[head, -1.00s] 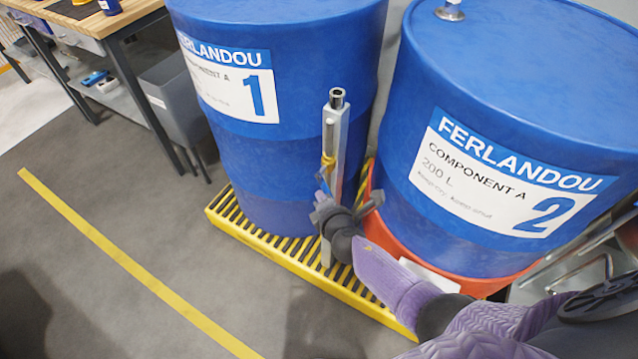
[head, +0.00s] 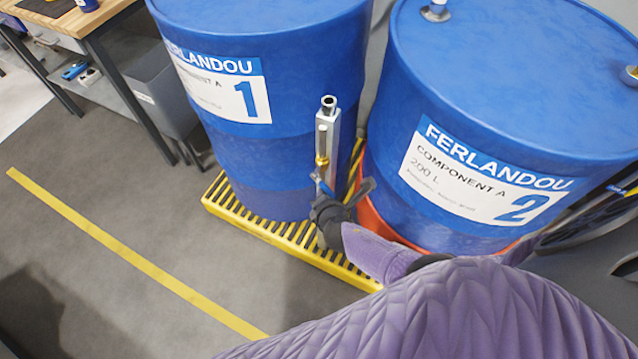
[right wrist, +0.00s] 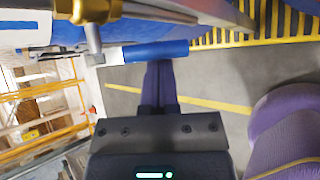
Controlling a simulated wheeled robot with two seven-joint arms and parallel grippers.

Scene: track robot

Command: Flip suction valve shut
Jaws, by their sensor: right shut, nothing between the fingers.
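The suction valve has a brass body (head: 321,161) on an upright metal post (head: 328,130) between the two drums. Its blue lever (head: 322,184) shows just below the brass in the head view. In the right wrist view the brass body (right wrist: 88,10) is at the top left, and the blue lever (right wrist: 155,52) lies sideways, pointing right. My right gripper (right wrist: 159,66) is shut and empty, its purple fingertips at the lever's lower edge in that view; I cannot tell whether they touch. In the head view the right gripper (head: 325,200) is beside the lever. My left gripper is not in view.
Blue drum 1 (head: 270,155) stands behind-left of the post on a yellow slatted pallet (head: 235,215). Blue drum 2 (head: 480,100) stands at the right in an orange base (head: 375,215). A workbench (head: 100,30) is at the upper left. Floor at the left is clear.

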